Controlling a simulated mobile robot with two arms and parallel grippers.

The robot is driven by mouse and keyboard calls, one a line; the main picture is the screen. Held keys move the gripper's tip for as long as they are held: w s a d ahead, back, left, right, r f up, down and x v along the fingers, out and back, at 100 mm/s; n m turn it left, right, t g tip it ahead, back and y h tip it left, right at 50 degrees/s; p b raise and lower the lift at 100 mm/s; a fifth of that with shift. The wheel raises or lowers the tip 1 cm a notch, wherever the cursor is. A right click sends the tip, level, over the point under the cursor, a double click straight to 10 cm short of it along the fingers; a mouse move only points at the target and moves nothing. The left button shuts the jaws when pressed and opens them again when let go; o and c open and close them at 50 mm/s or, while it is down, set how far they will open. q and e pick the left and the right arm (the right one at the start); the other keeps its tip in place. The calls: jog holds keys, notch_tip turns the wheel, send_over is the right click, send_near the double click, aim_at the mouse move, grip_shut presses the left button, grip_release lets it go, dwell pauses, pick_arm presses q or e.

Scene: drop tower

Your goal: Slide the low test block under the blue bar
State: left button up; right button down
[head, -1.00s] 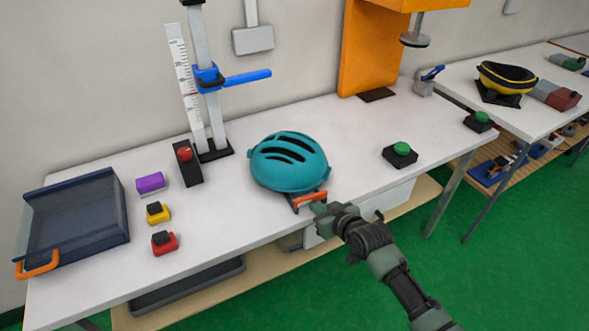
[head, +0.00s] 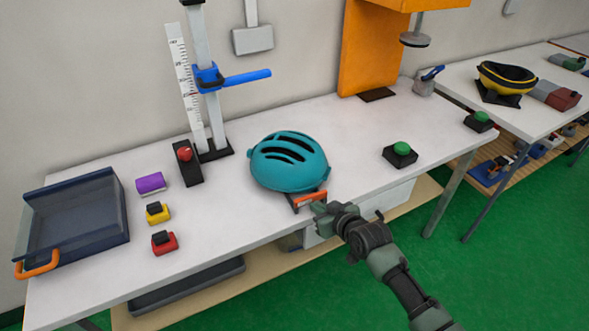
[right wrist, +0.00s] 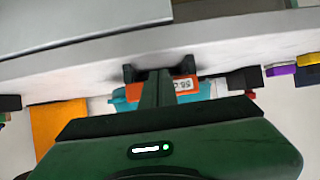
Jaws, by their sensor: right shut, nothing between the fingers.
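The blue bar (head: 247,77) sticks out to the right from the tower post, well above the table. No block is clearly marked as the low test block. A purple block (head: 150,183), a yellow block with a black top (head: 157,213) and a red block with a black top (head: 164,243) stand left of the tower. My right gripper (head: 318,207) is shut and empty at the table's front edge, by the orange-labelled stand of a teal helmet (head: 288,162). In the right wrist view the orange label (right wrist: 176,86) is just beyond the fingers; contact is unclear. My left gripper is out of view.
A dark blue tray (head: 75,215) with an orange handle is at the left. A black box with a red button (head: 187,162) stands by the tower foot. A black box with a green button (head: 400,155) is at the right. Table around the helmet is mostly clear.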

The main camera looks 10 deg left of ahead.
aim_at(304, 191)
jog(key=shift+w+a+f+b, duration=0.1)
jog(key=shift+w+a+b, duration=0.75)
jog(key=shift+w+b, duration=0.25)
jog(key=shift+w+a+b, duration=0.8)
jog(key=shift+w+b, duration=0.2)
jog(key=shift+w, duration=0.05)
jog(key=shift+w+a+b, duration=0.3)
jog(key=shift+w+b, duration=0.1)
jog(key=shift+b, duration=0.05)
jog(key=shift+w+a, duration=0.15)
jog(key=shift+w, duration=0.05)
